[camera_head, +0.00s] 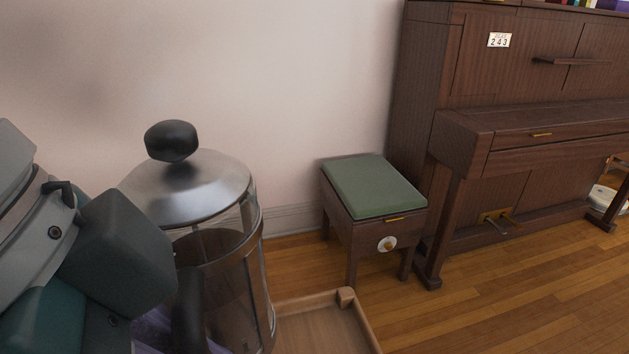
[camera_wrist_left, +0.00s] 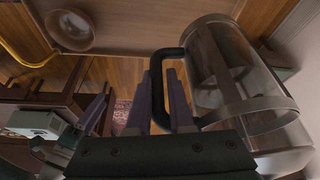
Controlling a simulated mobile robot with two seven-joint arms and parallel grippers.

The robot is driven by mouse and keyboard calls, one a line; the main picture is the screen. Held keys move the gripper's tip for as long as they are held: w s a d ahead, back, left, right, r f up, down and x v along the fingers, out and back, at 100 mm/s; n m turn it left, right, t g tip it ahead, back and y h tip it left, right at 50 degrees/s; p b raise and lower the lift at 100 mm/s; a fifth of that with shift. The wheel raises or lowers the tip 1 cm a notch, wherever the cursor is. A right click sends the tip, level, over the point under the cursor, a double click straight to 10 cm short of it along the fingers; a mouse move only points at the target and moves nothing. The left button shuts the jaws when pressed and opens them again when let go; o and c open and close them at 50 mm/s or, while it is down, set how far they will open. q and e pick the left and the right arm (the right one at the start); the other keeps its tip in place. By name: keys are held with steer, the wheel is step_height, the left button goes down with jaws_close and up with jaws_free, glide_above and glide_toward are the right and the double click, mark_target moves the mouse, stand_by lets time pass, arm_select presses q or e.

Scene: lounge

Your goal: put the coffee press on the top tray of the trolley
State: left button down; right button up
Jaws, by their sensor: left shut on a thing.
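The coffee press (camera_head: 235,270) is a clear glass cylinder with a metal lid and black knob. It stands large and upright in the head view, left of centre. My left gripper (camera_head: 160,325) comes in from the left, partly hidden behind its own arm and the press handle. In the left wrist view the gripper (camera_wrist_left: 167,85) is shut on the black handle of the press (camera_wrist_left: 235,70). A wooden tray (camera_head: 320,325) with a raised rim shows below and right of the press; most of it is cut off. I cannot tell whether the press touches it.
A stool with a green cushion (camera_head: 372,185) stands by the wall, beside a dark wooden piano (camera_head: 520,130). Wooden floor (camera_head: 480,300) is clear in front of them. The left wrist view shows a round bowl (camera_wrist_left: 70,30) on a wooden surface.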

arm_select(q)
steer(key=shift+d+f+b, duration=0.1)
steer(key=shift+f+b, duration=3.2)
steer(key=shift+f, duration=6.75)
steer(key=c, duration=1.2)
jaws_free()
steer(key=shift+f, duration=0.1)
steer(key=shift+c, duration=0.2)
steer(key=o, duration=0.4)
steer(key=shift+o, duration=0.2)
step_height(320, 180, up, 13)
steer(key=s+a+n+t+p, duration=0.2)
steer(key=n+p, duration=0.1)
steer(key=p, duration=0.1)
steer(key=s+a+f+n+y, duration=0.3)
steer(key=s+a+n, duration=0.2)
steer(key=a, duration=0.5)
steer(key=shift+s+a+n+g+y, duration=0.15)
steer(key=shift+s+n+g+y, duration=0.2)
steer(key=shift+n, duration=0.85)
